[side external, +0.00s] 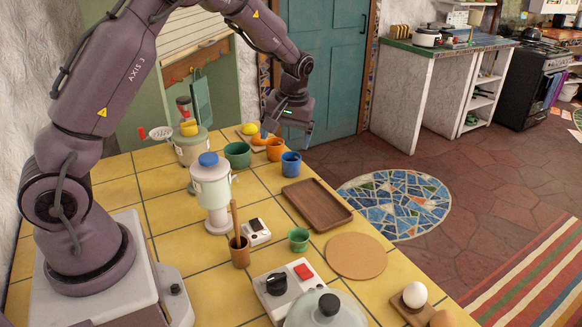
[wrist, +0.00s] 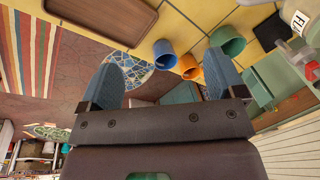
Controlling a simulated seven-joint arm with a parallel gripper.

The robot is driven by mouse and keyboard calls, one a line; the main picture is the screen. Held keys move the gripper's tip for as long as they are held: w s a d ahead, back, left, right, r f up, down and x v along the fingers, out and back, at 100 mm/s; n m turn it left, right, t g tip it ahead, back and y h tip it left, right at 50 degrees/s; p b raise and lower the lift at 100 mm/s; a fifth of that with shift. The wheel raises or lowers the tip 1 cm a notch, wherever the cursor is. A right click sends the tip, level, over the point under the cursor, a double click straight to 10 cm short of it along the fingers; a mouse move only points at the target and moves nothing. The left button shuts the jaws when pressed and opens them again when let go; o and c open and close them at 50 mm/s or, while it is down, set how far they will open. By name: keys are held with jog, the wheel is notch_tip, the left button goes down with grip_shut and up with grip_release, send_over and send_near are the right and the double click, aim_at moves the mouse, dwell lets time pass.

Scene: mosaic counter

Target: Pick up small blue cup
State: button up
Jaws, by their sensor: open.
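The small blue cup (side external: 291,164) stands upright on the yellow tiled counter near its far right edge. It also shows in the wrist view (wrist: 164,54), in the gap between the two fingers and beyond them. My gripper (side external: 288,136) is above and behind the cups in the side view. Its fingers are spread wide, with nothing between them, and they look apart from the blue cup. In the wrist view my gripper (wrist: 165,62) is seen from behind, with one blue-grey finger on each side.
An orange cup (side external: 275,150) stands close beside the blue cup, with a larger green cup (side external: 237,155) left of it. A brown wooden tray (side external: 317,204) lies in front. A blue-lidded dispenser (side external: 211,195) and a yellow fruit (side external: 249,129) are farther left. The counter edge drops off close by.

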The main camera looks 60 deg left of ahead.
jog(key=w+a+f+n+y, duration=0.2)
jog(key=w+a+f+n, duration=0.2)
jog(key=w+a+f, duration=0.15)
jog(key=n, duration=0.4)
send_near(291, 159)
jog(key=f, duration=0.2)
jog(key=s+d+f, duration=0.1)
jog(key=shift+s+t, duration=0.1)
jog(key=shift+t, duration=0.3)
jog(key=shift+s+a+x, duration=0.15)
jog(key=shift+x, duration=1.2)
jog(key=shift+s+a+x, duration=0.15)
jog(key=shift+x, duration=1.2)
jog(key=shift+r, duration=0.1)
jog(key=shift+c, duration=0.5)
jog(key=c, duration=1)
